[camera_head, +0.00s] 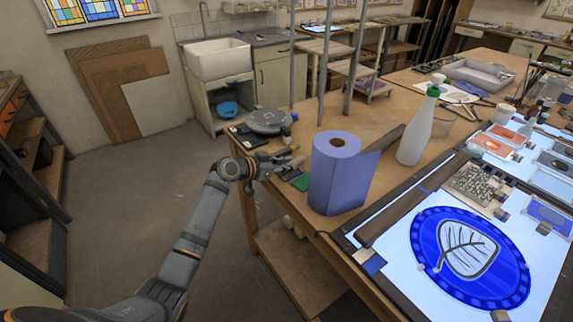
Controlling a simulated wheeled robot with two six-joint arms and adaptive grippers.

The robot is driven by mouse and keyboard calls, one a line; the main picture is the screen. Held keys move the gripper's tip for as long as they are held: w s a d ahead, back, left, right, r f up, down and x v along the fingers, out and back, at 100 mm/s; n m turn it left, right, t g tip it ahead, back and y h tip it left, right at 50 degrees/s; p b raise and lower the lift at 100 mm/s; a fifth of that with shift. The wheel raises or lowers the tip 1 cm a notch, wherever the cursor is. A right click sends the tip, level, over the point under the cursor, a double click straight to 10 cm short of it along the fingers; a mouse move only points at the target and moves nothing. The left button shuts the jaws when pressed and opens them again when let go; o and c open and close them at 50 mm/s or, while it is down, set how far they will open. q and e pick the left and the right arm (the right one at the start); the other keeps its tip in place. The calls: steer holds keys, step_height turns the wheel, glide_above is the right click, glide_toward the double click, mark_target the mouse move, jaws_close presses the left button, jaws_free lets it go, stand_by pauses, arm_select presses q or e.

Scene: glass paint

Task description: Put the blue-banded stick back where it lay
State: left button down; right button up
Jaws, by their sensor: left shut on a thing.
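My left gripper (288,163) is at the near left edge of the wooden table, left of the blue paper roll. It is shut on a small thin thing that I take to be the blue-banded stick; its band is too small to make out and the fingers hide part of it. No other stick with a clear blue band can be told apart in this view. My right gripper is not in view.
The blue paper roll (338,180) stands close right of the left gripper. A white bottle with a green cap (416,130) stands behind it. A grey round turntable (270,121) lies beyond. The light table (400,270) holds a blue oval leaf panel (430,275).

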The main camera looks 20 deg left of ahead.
arm_select(q)
steer(key=shift+f, duration=0.15)
steer(key=c, duration=1.1)
jaws_free()
steer(key=shift+c, duration=0.2)
steer(key=v, duration=1.2)
